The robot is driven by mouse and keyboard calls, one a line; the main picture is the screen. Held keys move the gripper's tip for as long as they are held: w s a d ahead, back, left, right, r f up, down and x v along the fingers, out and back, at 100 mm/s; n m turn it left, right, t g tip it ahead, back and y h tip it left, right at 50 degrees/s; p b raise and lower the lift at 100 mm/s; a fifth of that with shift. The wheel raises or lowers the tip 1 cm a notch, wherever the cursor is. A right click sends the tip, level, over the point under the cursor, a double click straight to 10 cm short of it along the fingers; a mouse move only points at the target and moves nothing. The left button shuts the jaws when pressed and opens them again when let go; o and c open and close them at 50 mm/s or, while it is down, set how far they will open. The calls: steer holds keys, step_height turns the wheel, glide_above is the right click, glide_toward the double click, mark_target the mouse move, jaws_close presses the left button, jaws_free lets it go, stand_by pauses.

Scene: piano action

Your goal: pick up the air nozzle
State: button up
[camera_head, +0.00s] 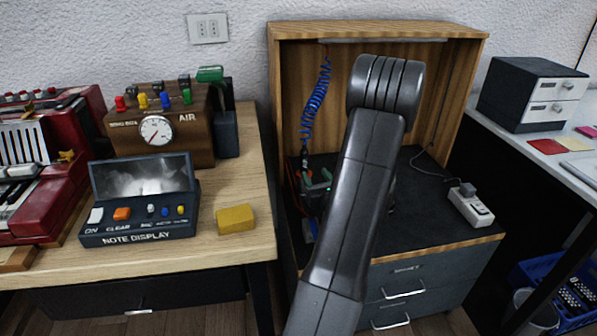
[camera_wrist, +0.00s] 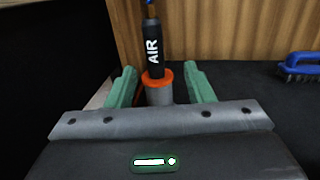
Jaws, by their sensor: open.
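The air nozzle (camera_wrist: 153,52) stands upright in the wrist view, a black cylinder marked AIR with an orange ring and a grey part below. A blue hose joins its top; in the head view the blue coiled hose (camera_head: 316,100) hangs inside the wooden cabinet, with the nozzle (camera_head: 304,157) at its lower end. My gripper (camera_wrist: 162,82) is open, its green fingers on either side of the nozzle's lower part, with gaps showing. In the head view my gripper (camera_head: 318,187) is partly hidden by my arm.
The wooden cabinet (camera_head: 450,95) has side walls and a back panel around the dark work surface (camera_head: 430,215). A blue-handled brush (camera_wrist: 305,57) lies to the right in the wrist view.

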mark_target(306, 163)
steer(key=shift+w+a, duration=0.9)
steer(key=shift+w, duration=0.3)
steer(key=b+x, duration=0.1)
steer(key=x, duration=0.4)
steer(key=shift+w+a+r+b, duration=0.1)
steer(key=shift+w+r+b, duration=0.05)
steer(key=shift+w+b, duration=0.15)
jaws_close()
step_height(306, 163, up, 10)
steer(key=p, duration=0.3)
